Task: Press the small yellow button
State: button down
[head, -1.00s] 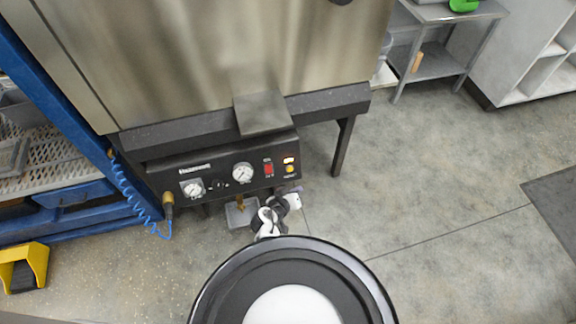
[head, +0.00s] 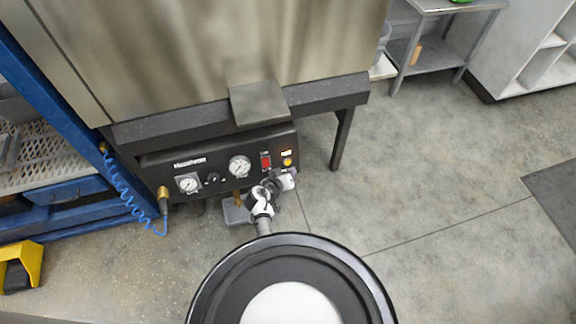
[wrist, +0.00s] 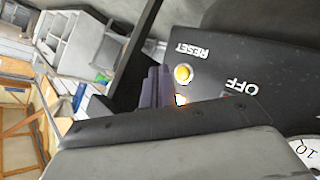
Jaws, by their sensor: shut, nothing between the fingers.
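The small yellow button (head: 287,162) is at the right end of the black control panel (head: 220,180). In the wrist view the button (wrist: 183,73) shows clearly beside the word RESET, which appears upside down. My gripper (head: 290,176) is just below the button in the head view. In the wrist view my shut, empty fingers (wrist: 154,88) show as a purple-grey block just left of the button. Whether they touch the panel I cannot tell. A glowing lamp (head: 286,152) sits next to the button and is partly hidden in the wrist view.
A red switch (head: 266,162) and a round gauge (head: 240,167) are left of the button. A metal plate (head: 258,103) juts out above the panel. A black leg (head: 342,138) stands to the right.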

jog(key=shift+w+a+f+b, duration=0.2)
jog(key=shift+w+b, duration=0.1)
jog(key=shift+w, duration=0.25)
jog(key=shift+w+a+f+b, duration=0.2)
jog(key=shift+w+b, duration=0.1)
jog(key=shift+w, duration=0.2)
jog(key=shift+w, duration=0.1)
dwell(1.3)
jog(key=shift+w+f+b, duration=0.15)
jog(key=shift+w+b, duration=0.1)
jog(key=shift+b, duration=0.25)
jog(key=shift+w+a+b, duration=0.2)
jog(key=shift+w+b, duration=0.15)
jog(key=shift+w, duration=0.05)
dwell(0.4)
jog(key=shift+s, duration=0.15)
jog(key=shift+s+d+p, duration=0.25)
jog(key=shift+s+p, duration=0.15)
jog(key=shift+s, duration=0.25)
jog(key=shift+r, duration=0.2)
